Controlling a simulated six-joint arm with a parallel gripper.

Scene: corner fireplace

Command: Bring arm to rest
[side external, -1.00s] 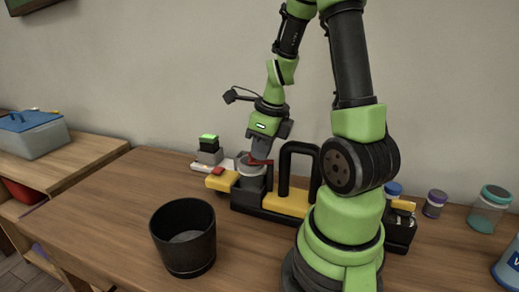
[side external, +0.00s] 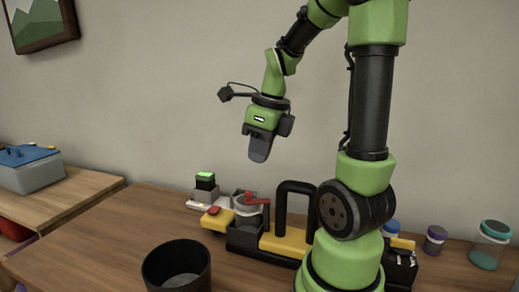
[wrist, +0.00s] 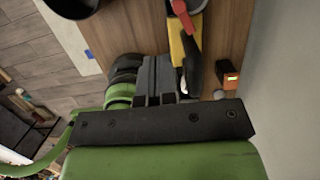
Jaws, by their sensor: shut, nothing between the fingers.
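My gripper (side external: 259,157) is shut and empty. It hangs in the air, pointing down, well above the table and clear of everything on it. In the wrist view its dark fingers (wrist: 154,80) are together, with the tabletop far below them. My green and black arm is bent, its upper part rising out of the top of the side view.
Below my gripper stands a black and yellow toolbox-like caddy (side external: 284,243) holding a grey cup with a red part (side external: 252,205). A black bin (side external: 177,268) stands in front. Lidded jars (side external: 490,246) are at right. A small green-topped device (side external: 205,186) is at left.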

